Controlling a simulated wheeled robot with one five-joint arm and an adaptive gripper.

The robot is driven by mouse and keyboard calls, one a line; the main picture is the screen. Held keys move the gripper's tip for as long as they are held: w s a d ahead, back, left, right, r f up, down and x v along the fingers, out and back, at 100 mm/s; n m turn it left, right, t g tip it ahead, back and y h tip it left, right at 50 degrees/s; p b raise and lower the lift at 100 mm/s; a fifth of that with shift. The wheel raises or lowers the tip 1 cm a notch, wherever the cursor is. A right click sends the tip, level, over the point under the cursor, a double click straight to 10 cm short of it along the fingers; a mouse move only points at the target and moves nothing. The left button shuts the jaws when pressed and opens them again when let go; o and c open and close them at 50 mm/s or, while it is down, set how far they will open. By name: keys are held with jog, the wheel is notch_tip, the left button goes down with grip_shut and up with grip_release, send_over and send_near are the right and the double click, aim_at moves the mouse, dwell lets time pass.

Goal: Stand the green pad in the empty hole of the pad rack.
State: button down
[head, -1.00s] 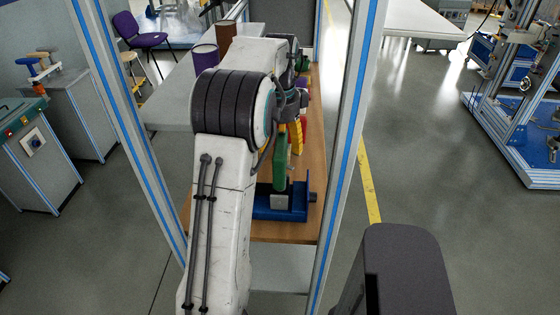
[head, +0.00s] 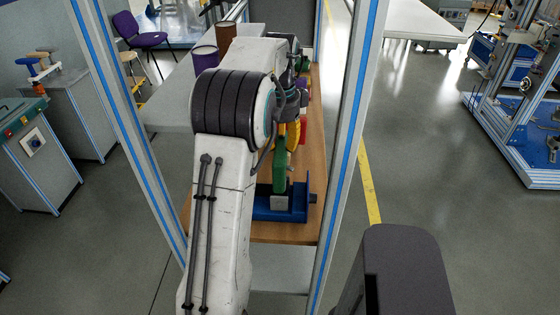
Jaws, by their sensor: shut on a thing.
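The green pad (head: 281,168) hangs upright below the end of my arm, in the middle of the head view. My gripper (head: 299,100) is mostly hidden behind my white arm. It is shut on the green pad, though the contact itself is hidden. The pad's lower end shows just above or in front of a blue fixture (head: 262,211) with a grey block; I cannot tell whether they touch. Yellow (head: 293,137) and red (head: 303,131) pieces stand behind the pad. The pad rack and its empty hole cannot be made out clearly behind my arm.
The wooden bench top (head: 314,150) is narrow, with bare wood along its right side. Blue-striped frame posts stand left (head: 125,115) and right (head: 350,130) of it. A purple-topped can (head: 205,58) and a brown can (head: 226,38) stand at the back.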

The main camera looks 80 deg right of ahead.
jog(key=shift+a+f+y, duration=0.4)
jog(key=shift+a+f, duration=0.2)
jog(key=shift+f, duration=0.05)
jog(key=shift+a+r+p, duration=0.1)
jog(key=shift+r+p, duration=1)
jog(key=shift+p, duration=0.1)
jog(key=shift+d+r+p, duration=0.2)
jog(key=shift+r+p, duration=0.55)
jog(key=shift+r, duration=0.15)
jog(key=shift+r, duration=0.1)
jog(key=shift+r+p, duration=1.5)
jog(key=shift+r, duration=0.4)
jog(key=c, duration=1.9)
grip_release()
jog(key=shift+c, duration=0.2)
